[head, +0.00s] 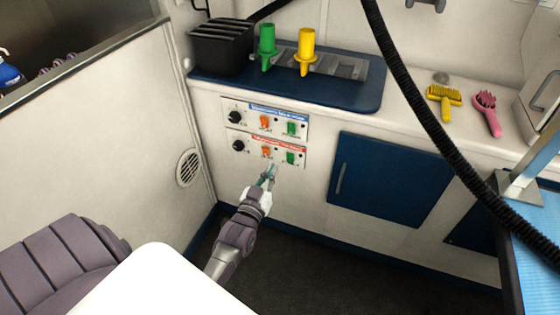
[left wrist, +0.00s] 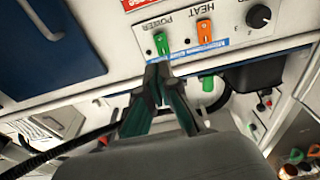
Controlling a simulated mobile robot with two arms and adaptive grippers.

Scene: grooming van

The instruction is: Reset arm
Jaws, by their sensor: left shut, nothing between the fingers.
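My left gripper (head: 268,175) is shut and empty. In the head view its tips are in front of the lower control panel (head: 238,156), close to the lower orange switch (head: 266,152) and lower green switch (head: 290,158). The upper control panel (head: 238,104) has a blue label, a black knob, an orange switch and a green switch. In the left wrist view the closed fingers (left wrist: 158,72) overlap the blue-labelled panel (left wrist: 183,28), which appears upside down near its POWER and HEAT switches. I cannot tell whether the tips touch anything. My right gripper is not in view.
A blue cabinet door (head: 390,180) is right of the panels. On the counter above are a black slotted box (head: 222,48), green (head: 267,42) and yellow (head: 306,48) nozzles, a yellow brush (head: 443,98) and a pink brush (head: 487,112). A black hose (head: 420,110) crosses the right side.

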